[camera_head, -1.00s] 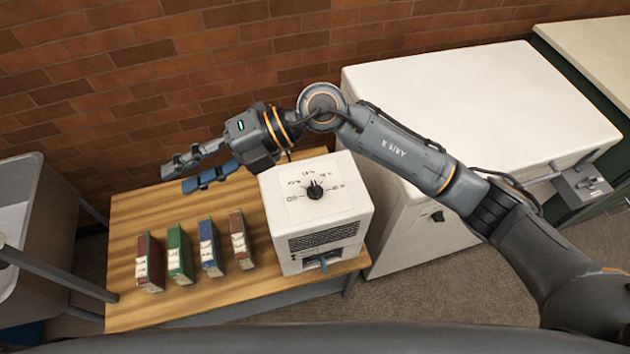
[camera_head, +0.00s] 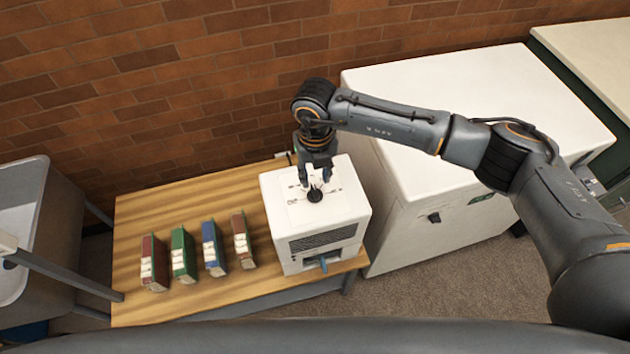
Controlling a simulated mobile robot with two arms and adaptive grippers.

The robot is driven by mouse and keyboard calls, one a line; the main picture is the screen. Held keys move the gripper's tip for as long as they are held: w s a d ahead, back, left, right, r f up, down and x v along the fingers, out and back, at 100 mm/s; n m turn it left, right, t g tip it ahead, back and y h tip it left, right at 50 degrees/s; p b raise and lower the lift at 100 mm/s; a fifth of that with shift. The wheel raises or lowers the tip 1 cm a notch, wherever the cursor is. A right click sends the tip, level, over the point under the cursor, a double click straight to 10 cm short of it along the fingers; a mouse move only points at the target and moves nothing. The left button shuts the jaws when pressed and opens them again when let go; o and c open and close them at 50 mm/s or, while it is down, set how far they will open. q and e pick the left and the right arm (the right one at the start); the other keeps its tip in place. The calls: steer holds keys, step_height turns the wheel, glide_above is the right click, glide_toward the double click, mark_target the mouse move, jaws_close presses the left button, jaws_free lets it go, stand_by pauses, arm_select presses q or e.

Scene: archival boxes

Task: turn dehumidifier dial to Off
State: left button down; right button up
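The white dehumidifier (camera_head: 345,218) stands at the right end of the wooden table, with a dark vent grille on its front. Its black dial (camera_head: 314,195) sits on the top panel; the labels around it are partly covered and too small to read. My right gripper (camera_head: 314,184) points down over the panel with its fingers at the dial. The fingers look a little apart, one on either side of the dial; I cannot tell whether they touch it. My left gripper is not in view.
Several box files, including a green one (camera_head: 182,256), stand on the wooden table (camera_head: 145,218) left of the dehumidifier. A large white cabinet (camera_head: 470,110) stands close on the right. A brick wall (camera_head: 150,80) is behind. A grey sink-like unit (camera_head: 20,220) is at the left.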

mark_target(315, 190)
steer(key=shift+f+p, duration=0.6)
steer(key=shift+f, duration=2.15)
jaws_close()
